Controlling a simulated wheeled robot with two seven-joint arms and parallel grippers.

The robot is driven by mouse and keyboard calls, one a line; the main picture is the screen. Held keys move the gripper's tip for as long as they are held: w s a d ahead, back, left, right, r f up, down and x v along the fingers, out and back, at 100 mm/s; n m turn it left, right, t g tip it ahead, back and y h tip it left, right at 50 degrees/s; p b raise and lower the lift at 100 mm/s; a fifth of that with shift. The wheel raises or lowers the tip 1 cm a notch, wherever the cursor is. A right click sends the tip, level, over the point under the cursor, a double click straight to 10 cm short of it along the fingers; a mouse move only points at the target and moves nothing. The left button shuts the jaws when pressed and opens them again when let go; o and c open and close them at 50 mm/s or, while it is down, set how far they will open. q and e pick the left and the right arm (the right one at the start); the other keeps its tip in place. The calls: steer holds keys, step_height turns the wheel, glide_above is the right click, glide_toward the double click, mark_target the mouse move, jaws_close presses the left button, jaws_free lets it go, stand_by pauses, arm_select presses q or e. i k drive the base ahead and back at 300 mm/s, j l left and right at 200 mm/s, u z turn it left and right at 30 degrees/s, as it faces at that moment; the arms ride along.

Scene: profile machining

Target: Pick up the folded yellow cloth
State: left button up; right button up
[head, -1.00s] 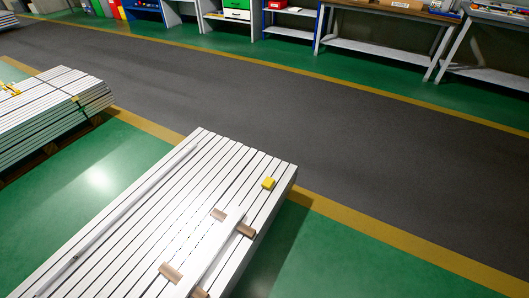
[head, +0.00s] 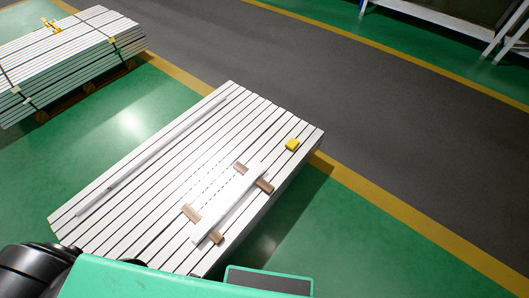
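The folded yellow cloth (head: 292,145) is a small yellow block shape. It lies on the top of the near stack of white profiles (head: 150,178), close to the stack's far right corner. Nothing covers it. Neither of my grippers is in view; only a dark part of my arm and my green body show at the bottom left and bottom middle, well away from the cloth.
On the near stack, a short white profile (head: 229,203) lies by brown wooden blocks (head: 192,214), and a long thin bar (head: 150,157) lies along the left. A second strapped stack (head: 70,55) stands at upper left. Green floor is clear to the right.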

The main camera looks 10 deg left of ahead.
mark_target(293, 143)
steer(key=i+l+u, duration=0.15)
steer(key=u, duration=0.3)
steer(key=i+l+u, duration=0.15)
steer(key=u, duration=0.35)
steer(key=l+u, duration=0.25)
steer(key=u, duration=0.2)
steer(key=i+l, duration=0.05)
